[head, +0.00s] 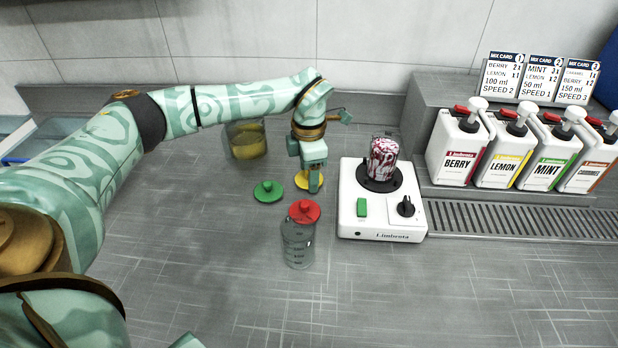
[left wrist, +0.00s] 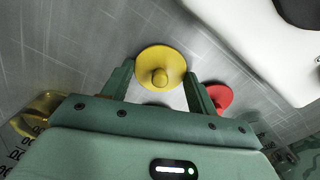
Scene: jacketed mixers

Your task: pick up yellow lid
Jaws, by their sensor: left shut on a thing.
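The yellow lid (head: 301,181) is a round disc with a knob, beside the left side of the white mixer. My left gripper (head: 313,184) points down at it and is shut on it. In the left wrist view the lid (left wrist: 161,62) sits at the tips of my left gripper (left wrist: 160,88), its knob facing the camera. Whether the lid touches the counter cannot be told.
A green lid (head: 267,191) lies left of the yellow one. A jar with yellow contents (head: 247,141) is behind. The mixer (head: 381,222) holds a red-streaked cup (head: 382,158). The front counter is clear.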

